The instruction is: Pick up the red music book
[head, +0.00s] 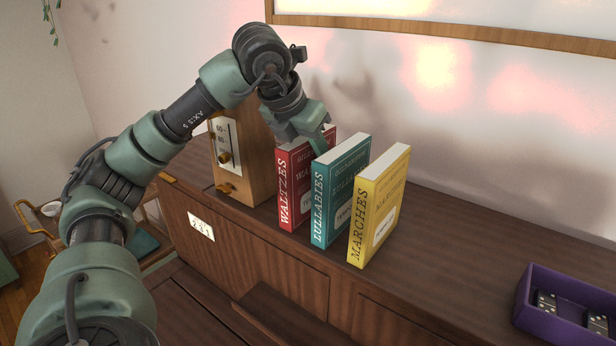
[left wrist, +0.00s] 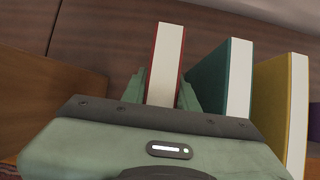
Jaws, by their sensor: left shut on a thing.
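The red music book (head: 292,188), titled Waltzes, stands upright on the wooden piano top, left of the other two books. My left gripper (head: 318,138) reaches down over its top and is shut on it. In the left wrist view the red book (left wrist: 164,65) shows its pale page edge between the two fingers of my left gripper (left wrist: 162,92). The lower part of the book's right cover is hidden by the teal book. My right gripper is not in view.
A teal book (head: 338,190), Lullabies, and a yellow book (head: 378,205), Marches, stand upright close on the right. A wooden metronome (head: 255,165) stands close on the left. A purple box (head: 560,310) with dominoes is at the far right. The piano top (head: 465,250) between is clear.

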